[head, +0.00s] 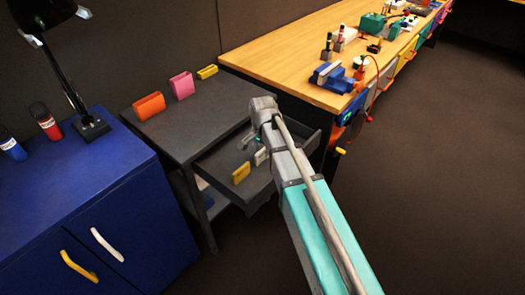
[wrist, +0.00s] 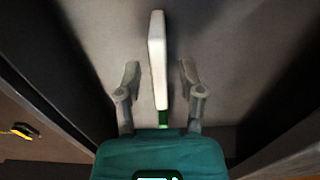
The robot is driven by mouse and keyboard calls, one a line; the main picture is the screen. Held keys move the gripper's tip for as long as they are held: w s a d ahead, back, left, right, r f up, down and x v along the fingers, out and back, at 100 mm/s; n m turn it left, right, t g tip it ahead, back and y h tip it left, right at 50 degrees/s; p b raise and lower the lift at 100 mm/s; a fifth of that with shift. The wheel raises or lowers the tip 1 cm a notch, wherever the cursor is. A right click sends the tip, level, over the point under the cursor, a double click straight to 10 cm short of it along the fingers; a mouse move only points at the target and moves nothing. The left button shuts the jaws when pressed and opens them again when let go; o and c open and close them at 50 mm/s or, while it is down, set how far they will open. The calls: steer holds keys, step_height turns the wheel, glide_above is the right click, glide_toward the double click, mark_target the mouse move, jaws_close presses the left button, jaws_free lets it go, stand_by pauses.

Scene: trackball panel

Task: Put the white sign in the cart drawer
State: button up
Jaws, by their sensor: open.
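The white sign (wrist: 158,50) stands between the two fingers of my gripper (wrist: 160,72) in the wrist view. The fingers are open, with a gap on each side of the sign. In the head view the white sign (head: 261,156) shows low inside the open cart drawer (head: 218,160), partly hidden by my arm. My gripper (head: 250,140) is over the drawer there. Whether the sign rests fully on the drawer floor is hard to tell. A small green patch shows at the sign's near end in the wrist view.
A yellow block (head: 241,173) stands in the drawer left of the white sign. Orange (head: 149,106), pink (head: 181,86) and yellow (head: 207,72) pieces stand on the cart top (head: 190,118). A blue cabinet (head: 90,215) is at left, a wooden workbench (head: 290,45) behind.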

mark_target(263, 150)
steer(key=shift+r, duration=0.15)
step_height(263, 150, up, 12)
steer(key=p, duration=1.2)
stand_by(1.0)
steer(key=s+d+n, duration=0.3)
steer(key=s+d, duration=0.3)
steer(key=d, duration=0.3)
steer(key=s+d+n, duration=0.4)
steer(key=s+d, duration=0.3)
steer(key=d, duration=0.3)
steer(key=shift+s+d+n, duration=0.25)
steer(key=shift+s+n, duration=0.05)
steer(key=shift+a, duration=0.15)
